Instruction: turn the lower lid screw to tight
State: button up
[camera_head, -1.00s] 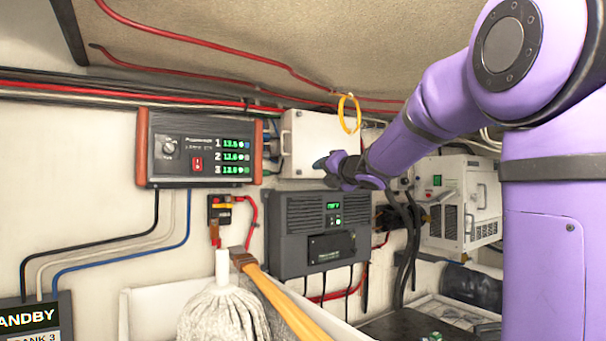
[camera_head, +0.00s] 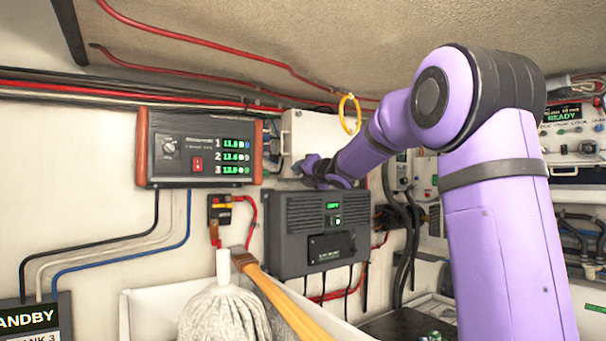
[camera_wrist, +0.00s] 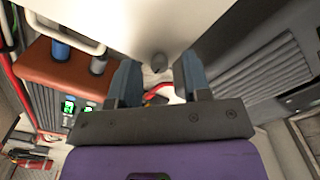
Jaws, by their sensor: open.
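The white lid box (camera_head: 296,130) hangs on the wall between the red-ended panel and my arm. My gripper (camera_head: 310,168) is at its lower edge in the head view, which hides that part of the lid. In the wrist view my gripper (camera_wrist: 157,66) is open, with two blue-grey fingers spread apart.
The red-ended panel (camera_head: 200,148) stands left of the box. A grey charger unit (camera_head: 320,235) is close below my gripper. A yellow ring (camera_head: 349,114) hangs in front of the box's right side. A mop (camera_head: 224,310) stands lower down.

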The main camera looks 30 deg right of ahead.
grip_shut()
jog(key=shift+m, duration=8.9)
